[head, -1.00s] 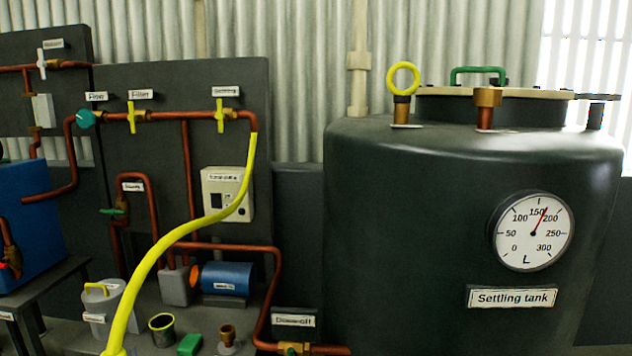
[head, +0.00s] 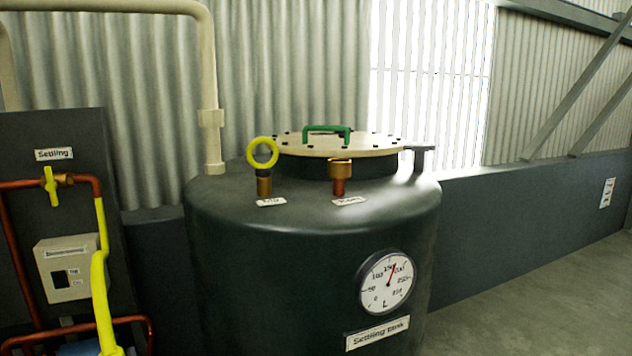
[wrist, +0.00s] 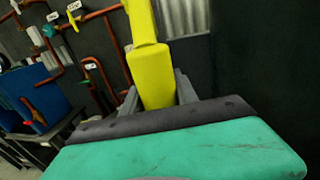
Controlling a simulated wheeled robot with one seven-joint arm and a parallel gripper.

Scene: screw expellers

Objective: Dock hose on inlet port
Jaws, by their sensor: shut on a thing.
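The yellow hose (head: 102,300) hangs from the copper pipe end at the "Settling" valve (head: 50,186) and runs down out of the head view at the lower left. In the wrist view my gripper (wrist: 160,95) is shut on the yellow hose end (wrist: 153,75), which lies between its two grey fingers. In the head view the gripper is out of frame. The dark settling tank (head: 310,260) stands at the centre. On its top are a copper port with a brass collar (head: 340,176) and a brass stub with a yellow ring (head: 263,165), both with small labels.
A control box (head: 68,268) is on the dark panel left of the tank. The tank carries a round gauge (head: 388,283) and a cream lid with a green handle (head: 327,130). Open floor (head: 540,300) lies to the right. A blue machine (wrist: 45,95) shows in the wrist view.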

